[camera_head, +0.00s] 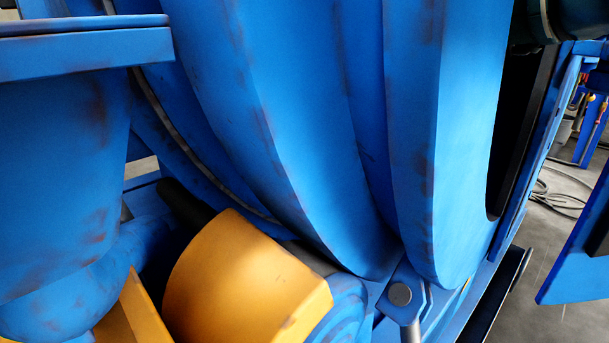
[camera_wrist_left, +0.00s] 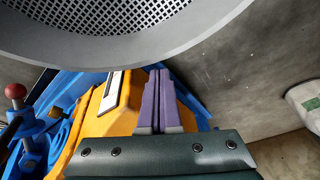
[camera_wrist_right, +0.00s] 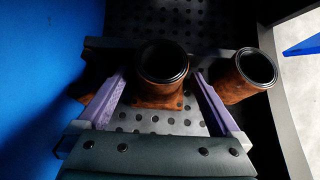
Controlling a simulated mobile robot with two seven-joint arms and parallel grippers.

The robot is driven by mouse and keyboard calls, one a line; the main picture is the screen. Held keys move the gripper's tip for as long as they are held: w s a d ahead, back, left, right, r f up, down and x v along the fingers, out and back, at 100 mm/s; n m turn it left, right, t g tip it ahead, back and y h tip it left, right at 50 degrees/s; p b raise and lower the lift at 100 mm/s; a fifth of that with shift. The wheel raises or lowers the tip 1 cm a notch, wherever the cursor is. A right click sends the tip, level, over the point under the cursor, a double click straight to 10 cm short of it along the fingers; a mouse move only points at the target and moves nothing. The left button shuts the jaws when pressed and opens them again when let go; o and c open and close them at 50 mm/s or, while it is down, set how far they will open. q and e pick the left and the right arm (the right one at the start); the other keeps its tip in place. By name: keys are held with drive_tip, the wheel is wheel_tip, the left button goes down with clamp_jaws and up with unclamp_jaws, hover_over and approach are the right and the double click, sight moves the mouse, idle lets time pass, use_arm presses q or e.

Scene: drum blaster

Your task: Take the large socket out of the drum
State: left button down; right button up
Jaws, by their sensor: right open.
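In the right wrist view, a rusty brown socket (camera_wrist_right: 163,90) with a dark open top stands on the perforated floor of the drum. My right gripper (camera_wrist_right: 160,76) is open, with one purple finger on each side of this socket; I cannot tell whether they touch it. A second rusty socket (camera_wrist_right: 250,75) stands tilted in the picture to the right, outside the fingers. I cannot tell for sure which socket is larger. My left gripper (camera_wrist_left: 158,72) is shut and empty in the left wrist view. Neither gripper shows in the head view.
The large blue machine body (camera_head: 300,120) fills the head view, with a yellow motor cover (camera_head: 240,280) below. In the right wrist view a blue wall (camera_wrist_right: 45,80) is close on the left. A grey ring with mesh (camera_wrist_left: 130,45) hangs over my left gripper.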

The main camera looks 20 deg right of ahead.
drive_tip(key=shift+c, duration=0.4)
clamp_jaws()
idle(0.4)
drive_tip(key=shift+r, duration=0.15)
